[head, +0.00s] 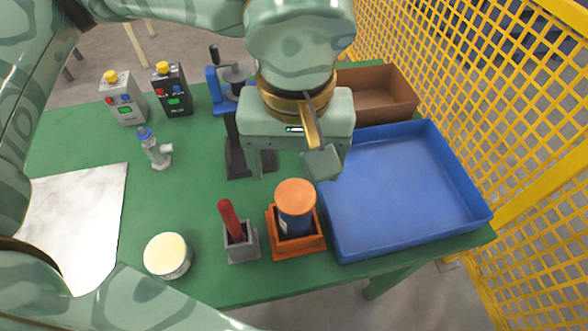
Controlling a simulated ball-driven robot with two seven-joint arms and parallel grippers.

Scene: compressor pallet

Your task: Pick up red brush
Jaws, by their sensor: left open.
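The red brush (230,218) stands in a small grey holder (242,252) near the front of the green table. Its red handle sticks up and leans slightly left; its lower end is hidden in the holder. My left gripper (289,167) is above the table, behind and to the right of the brush. Its fingers are apart, and nothing shows between them. It is not touching the brush. My right gripper is not in view.
An orange holder (284,254) with an orange-capped blue can (295,208) stands right of the brush. A cream-topped round tin (168,255) is to the left. A blue tray (400,180) fills the right side. Yellow mesh fencing (465,70) stands beyond the table's right side.

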